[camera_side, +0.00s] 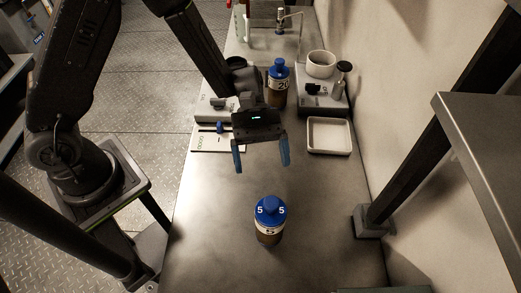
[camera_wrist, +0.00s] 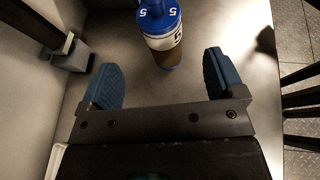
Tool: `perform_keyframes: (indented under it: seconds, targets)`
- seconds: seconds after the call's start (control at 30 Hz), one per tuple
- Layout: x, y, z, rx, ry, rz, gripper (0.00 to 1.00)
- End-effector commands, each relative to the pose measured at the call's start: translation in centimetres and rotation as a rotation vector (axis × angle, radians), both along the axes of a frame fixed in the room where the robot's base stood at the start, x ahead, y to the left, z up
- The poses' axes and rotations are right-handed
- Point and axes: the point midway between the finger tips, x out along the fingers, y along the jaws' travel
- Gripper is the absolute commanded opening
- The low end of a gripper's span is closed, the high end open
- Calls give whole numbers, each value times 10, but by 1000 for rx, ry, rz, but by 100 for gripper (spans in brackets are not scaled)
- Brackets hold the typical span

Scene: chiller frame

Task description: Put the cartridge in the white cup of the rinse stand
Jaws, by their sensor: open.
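A cartridge with a blue cap marked 5, a white label band and a brown body (camera_side: 269,222) stands upright on the bench. It also shows between and beyond my fingers in the wrist view (camera_wrist: 165,40). My gripper (camera_side: 262,163) is open and empty, with blue fingers spread above the bench, behind this cartridge in the side view and apart from it. A second blue-capped cartridge marked 20 (camera_side: 278,88) stands farther back. The white cup (camera_side: 320,66) sits on the grey rinse stand (camera_side: 312,102) at the back right; its inside is mostly hidden.
A shallow white tray (camera_side: 328,150) lies right of my gripper. A light device (camera_side: 215,107) and a card (camera_side: 207,144) lie to the left. Bench around the 5 cartridge is clear.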

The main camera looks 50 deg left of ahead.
Motion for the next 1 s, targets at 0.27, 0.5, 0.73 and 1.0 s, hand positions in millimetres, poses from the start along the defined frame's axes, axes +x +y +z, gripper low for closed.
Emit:
perform_keyframes:
  seconds: [0.27,0.5,0.73,1.0]
  targets:
    - [7,11,6,1,-4,-1,88]
    - [-2,28,42,49,-218,-98,88]
    - [-26,70,94,200,-653,-295,88]
    - [-54,127,139,469,-1140,-520,88]
